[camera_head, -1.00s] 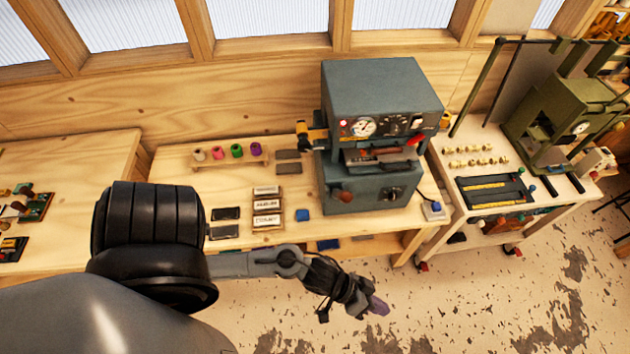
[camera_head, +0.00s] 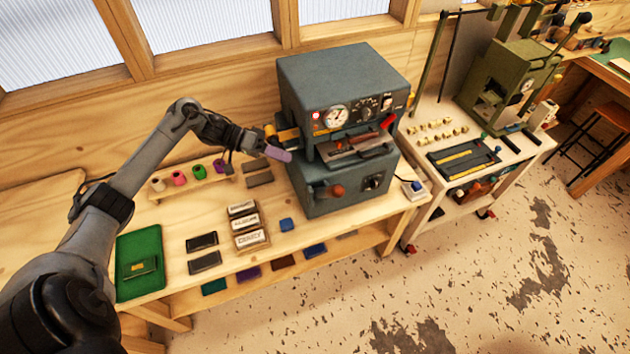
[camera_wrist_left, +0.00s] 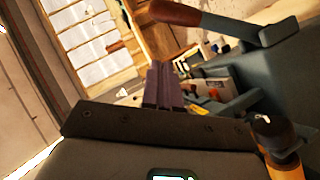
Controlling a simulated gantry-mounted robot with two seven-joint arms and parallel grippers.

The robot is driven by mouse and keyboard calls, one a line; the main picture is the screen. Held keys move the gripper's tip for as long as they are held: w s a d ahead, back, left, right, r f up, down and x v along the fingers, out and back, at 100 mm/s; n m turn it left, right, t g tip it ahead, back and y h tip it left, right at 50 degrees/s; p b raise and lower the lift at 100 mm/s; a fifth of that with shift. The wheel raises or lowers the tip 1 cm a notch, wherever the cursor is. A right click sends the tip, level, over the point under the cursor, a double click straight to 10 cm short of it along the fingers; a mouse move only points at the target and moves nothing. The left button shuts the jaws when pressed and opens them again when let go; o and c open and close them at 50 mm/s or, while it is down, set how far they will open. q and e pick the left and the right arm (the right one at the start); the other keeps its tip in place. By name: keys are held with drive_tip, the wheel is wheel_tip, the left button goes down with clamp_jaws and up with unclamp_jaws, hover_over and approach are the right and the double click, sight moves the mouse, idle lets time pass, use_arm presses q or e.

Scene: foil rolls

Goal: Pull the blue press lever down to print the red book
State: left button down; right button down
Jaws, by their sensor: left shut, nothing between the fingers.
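The blue-grey press (camera_head: 340,80) stands on the wooden bench with a gauge and switches on its front. My left gripper (camera_head: 278,156) is shut and empty, just left of the press front. In the left wrist view its purple fingers (camera_wrist_left: 165,88) are below a grey lever with a brown handle (camera_wrist_left: 175,12), apart from it.
A green book (camera_head: 138,262) lies at the bench's left end. Labelled blocks (camera_head: 250,240), dark pads (camera_head: 203,242) and a rack of coloured spools (camera_head: 180,179) are on the bench. A green press (camera_head: 505,75) stands on a cart to the right. Floor in front is clear.

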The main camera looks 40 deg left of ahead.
use_arm(q)
drive_tip(key=shift+w+r, duration=0.35)
drive_tip(key=shift+r, duration=0.05)
drive_tip(key=shift+d+f, duration=0.1)
drive_tip(key=shift+d, duration=0.05)
drive_tip(key=p, duration=0.4)
hover_over(327, 192)
drive_tip(key=a, duration=0.1)
drive_tip(key=f, duration=0.5)
drive_tip(key=shift+s+a+f, duration=0.15)
drive_tip(key=shift+a+f, duration=0.05)
drive_tip(key=shift+f, duration=0.15)
